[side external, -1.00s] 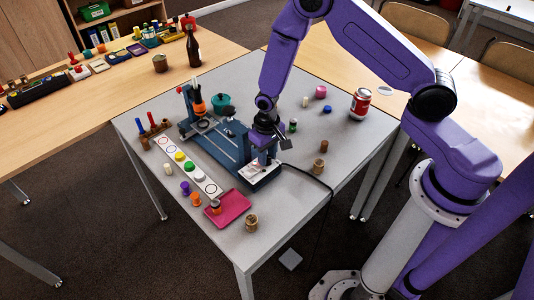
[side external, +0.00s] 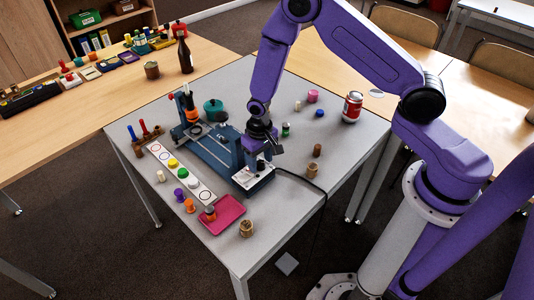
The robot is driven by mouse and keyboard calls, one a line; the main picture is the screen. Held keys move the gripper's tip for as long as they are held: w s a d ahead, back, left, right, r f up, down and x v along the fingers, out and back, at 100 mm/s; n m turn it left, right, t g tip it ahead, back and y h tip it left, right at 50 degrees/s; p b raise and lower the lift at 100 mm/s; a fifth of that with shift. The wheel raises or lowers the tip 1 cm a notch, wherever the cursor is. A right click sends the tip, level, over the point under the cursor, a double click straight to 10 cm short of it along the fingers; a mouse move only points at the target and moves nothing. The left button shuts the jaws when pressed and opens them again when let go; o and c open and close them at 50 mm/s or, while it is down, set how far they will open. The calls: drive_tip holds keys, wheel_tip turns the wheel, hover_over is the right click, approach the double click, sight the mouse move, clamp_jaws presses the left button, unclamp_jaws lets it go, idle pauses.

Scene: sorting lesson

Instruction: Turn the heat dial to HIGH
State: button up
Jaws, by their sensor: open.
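The blue machine (side external: 211,152) stands in the middle of the grey table, with a white control panel (side external: 246,184) at its near right end. The heat dial and its markings are too small to make out, and my gripper and wrist cover part of that end. My gripper (side external: 271,150) is open, just above and behind the panel, and I see nothing held in it. Whether it touches the machine cannot be told.
A black cable (side external: 305,180) runs from the machine over the table edge. A pink tray (side external: 228,211) and a white strip with coloured pieces (side external: 206,195) lie to the left. A red can (side external: 352,107), a teal pot (side external: 213,107) and small jars stand around; the near right tabletop is mostly clear.

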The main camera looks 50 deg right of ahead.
sight(261, 163)
drive_tip(key=n, duration=1)
wheel_tip(261, 163, up, 18)
drive_tip(key=s+r+n, duration=0.1)
drive_tip(key=s+r, duration=0.2)
drive_tip(key=s, duration=0.6)
drive_tip(key=s+r+n, duration=0.1)
drive_tip(key=s+r, duration=0.3)
drive_tip(key=s, duration=0.5)
drive_tip(key=shift+s+a, duration=0.2)
drive_tip(key=shift+a, duration=0.05)
